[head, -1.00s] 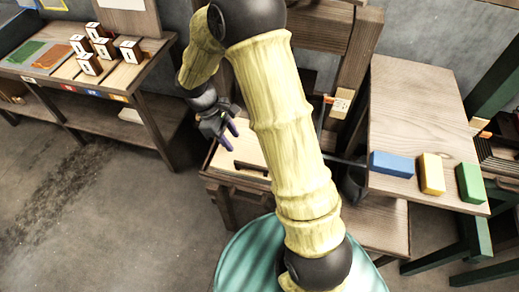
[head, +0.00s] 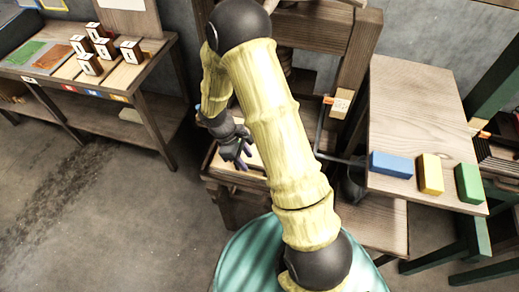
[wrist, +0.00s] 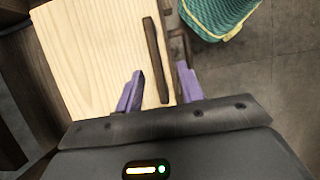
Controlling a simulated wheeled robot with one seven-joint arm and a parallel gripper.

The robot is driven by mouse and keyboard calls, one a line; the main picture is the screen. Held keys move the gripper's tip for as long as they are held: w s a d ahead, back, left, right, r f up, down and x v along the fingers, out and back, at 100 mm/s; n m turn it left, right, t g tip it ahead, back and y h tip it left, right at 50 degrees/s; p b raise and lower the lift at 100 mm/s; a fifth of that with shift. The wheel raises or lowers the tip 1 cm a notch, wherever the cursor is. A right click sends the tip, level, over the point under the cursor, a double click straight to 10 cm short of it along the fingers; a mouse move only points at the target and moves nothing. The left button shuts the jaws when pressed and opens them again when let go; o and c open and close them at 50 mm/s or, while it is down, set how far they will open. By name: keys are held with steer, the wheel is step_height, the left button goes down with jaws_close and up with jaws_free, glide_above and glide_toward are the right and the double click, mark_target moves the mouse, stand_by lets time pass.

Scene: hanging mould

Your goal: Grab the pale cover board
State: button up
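The pale cover board (wrist: 95,50) is a light wooden panel with a dark narrow bar (wrist: 153,55) along it. It fills much of the wrist view's upper left. In the head view my arm and gripper hide most of it. My gripper (wrist: 160,72) is open, its two purple fingers apart. In the wrist view the dark bar shows between the fingers. I cannot tell whether the fingers touch the bar or board. In the head view my gripper (head: 243,160) is over the low wooden stand left of my arm.
A side table (head: 415,115) at right holds a blue block (head: 391,164), a yellow block (head: 430,174) and a green block (head: 469,183). A bench at left carries several marked blocks (head: 103,47). The floor (head: 120,225) at front left is clear.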

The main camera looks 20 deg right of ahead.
mark_target(251, 165)
steer(key=x, duration=0.4)
steer(key=shift+w+d+f+p, duration=0.1)
steer(key=shift+w+d+p, duration=0.05)
steer(key=shift+p, duration=0.2)
steer(key=shift+d+f, duration=0.1)
steer(key=shift+f, duration=0.3)
steer(key=shift+f, duration=0.25)
stand_by(0.4)
jaws_close()
